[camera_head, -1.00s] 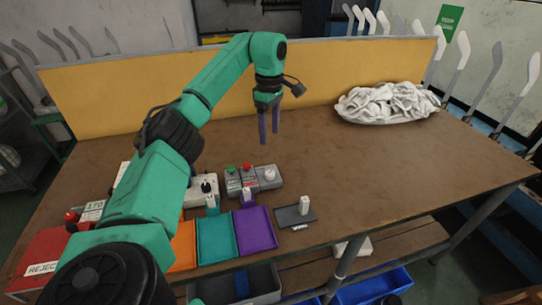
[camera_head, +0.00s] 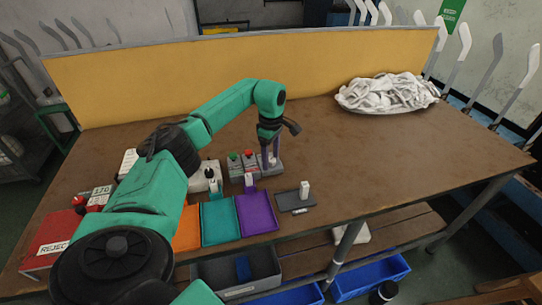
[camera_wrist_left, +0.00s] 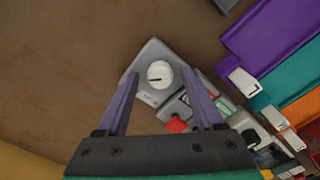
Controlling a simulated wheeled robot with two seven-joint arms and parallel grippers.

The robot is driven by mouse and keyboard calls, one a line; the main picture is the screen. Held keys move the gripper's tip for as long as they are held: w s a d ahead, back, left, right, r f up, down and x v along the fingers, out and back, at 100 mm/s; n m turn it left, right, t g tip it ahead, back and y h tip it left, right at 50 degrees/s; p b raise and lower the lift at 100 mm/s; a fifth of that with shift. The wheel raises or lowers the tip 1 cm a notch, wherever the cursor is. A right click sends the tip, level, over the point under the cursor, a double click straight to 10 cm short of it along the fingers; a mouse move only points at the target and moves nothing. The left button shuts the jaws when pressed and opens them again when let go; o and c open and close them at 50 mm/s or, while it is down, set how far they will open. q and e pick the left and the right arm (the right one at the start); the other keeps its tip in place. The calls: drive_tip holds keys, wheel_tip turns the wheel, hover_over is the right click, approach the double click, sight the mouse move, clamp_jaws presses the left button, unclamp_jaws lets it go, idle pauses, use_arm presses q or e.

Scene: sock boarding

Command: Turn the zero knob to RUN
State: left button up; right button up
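The knob (camera_wrist_left: 159,74) is a round white dial with a dark pointer line, on a grey control box (camera_wrist_left: 148,56). Small lettering beside it is too small to read. In the wrist view my left gripper (camera_wrist_left: 161,76) is open, with one purple finger on each side of the knob and gaps between; I cannot tell whether the fingertips are level with it. In the head view my left gripper (camera_head: 269,161) points down over the right end of the box and mostly hides the knob. My right gripper is in neither view.
Orange, teal (camera_head: 220,221) and purple (camera_head: 256,213) trays lie in front. A dark pad (camera_head: 296,200) is to the right. A pile of white socks (camera_head: 388,93) lies at the back right.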

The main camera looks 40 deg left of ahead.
use_arm(q)
drive_tip(key=c, duration=1)
clamp_jaws()
